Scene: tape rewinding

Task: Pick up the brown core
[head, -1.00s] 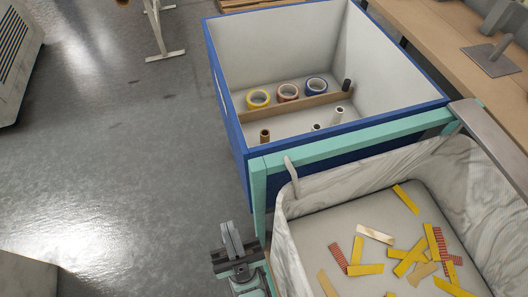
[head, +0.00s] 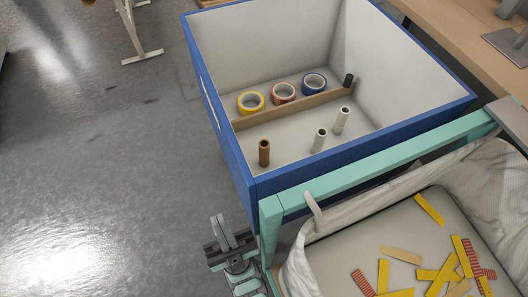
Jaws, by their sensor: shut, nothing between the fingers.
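The brown core (head: 264,153) stands upright on the floor of the blue-rimmed box (head: 330,152), in the near left part, in front of a wooden divider. My gripper (head: 222,232) is at the bottom of the head view, outside the box and below its near left corner. It is shut, with its fingers together and nothing between them. It is well apart from the core.
Two white cores (head: 341,121) stand right of the brown one. Behind the wooden divider (head: 290,107) lie yellow, red and blue tape rolls (head: 314,83) and a dark core (head: 348,80). A teal frame (head: 350,180) and a lined bin of strips (head: 400,255) stand in front.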

